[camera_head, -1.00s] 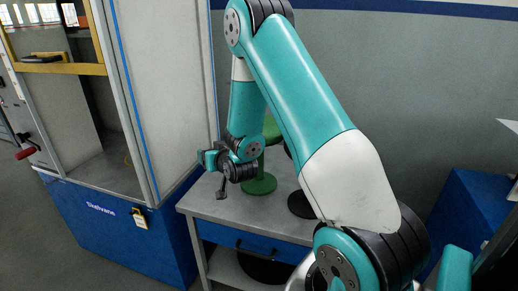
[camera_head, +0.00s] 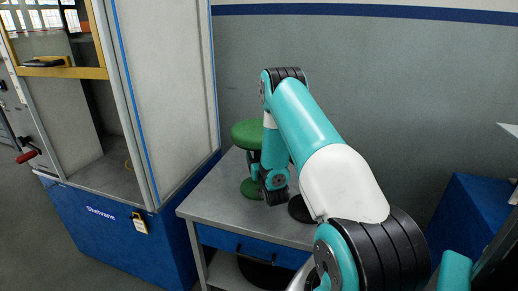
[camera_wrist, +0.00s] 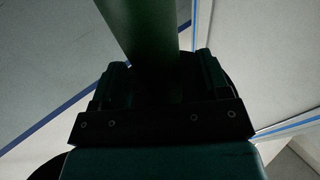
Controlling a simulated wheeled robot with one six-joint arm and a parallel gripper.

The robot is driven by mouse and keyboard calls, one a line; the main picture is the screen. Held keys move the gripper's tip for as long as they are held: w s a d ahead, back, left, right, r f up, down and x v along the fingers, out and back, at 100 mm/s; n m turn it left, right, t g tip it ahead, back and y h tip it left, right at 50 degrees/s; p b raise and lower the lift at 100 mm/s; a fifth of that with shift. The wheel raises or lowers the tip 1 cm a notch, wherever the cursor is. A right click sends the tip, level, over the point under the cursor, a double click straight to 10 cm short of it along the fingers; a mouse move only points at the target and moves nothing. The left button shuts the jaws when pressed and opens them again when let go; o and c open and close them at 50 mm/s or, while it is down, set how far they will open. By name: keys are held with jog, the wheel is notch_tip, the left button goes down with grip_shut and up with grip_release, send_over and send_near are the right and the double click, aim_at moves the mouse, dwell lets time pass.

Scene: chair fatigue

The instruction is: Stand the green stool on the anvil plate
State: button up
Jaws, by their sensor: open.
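The green stool (camera_head: 250,134) stands upright on the grey worktable, its round seat up and its round foot (camera_head: 252,188) on the top. My gripper (camera_head: 253,168) is at the stool's stem, below the seat, and partly hidden by my wrist. In the wrist view the dark green stem (camera_wrist: 145,35) runs between the two open jaws (camera_wrist: 158,82). Contact with the stem cannot be told. I cannot make out the anvil plate for certain; the floor of the cabinet (camera_head: 108,174) at the left shows only in part.
The grey worktable (camera_head: 215,203) has a blue drawer. A black round base (camera_head: 300,209) stands on it, mostly behind my arm. The tall test cabinet (camera_head: 160,90) with a yellow-framed opening stands at the left. A blue box (camera_head: 470,215) is at the right.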

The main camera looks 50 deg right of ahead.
jog(key=shift+w+d, duration=0.2)
jog(key=shift+w, duration=0.2)
jog(key=shift+c, duration=0.4)
grip_shut()
jog(key=shift+r, duration=0.15)
jog(key=shift+r, duration=0.1)
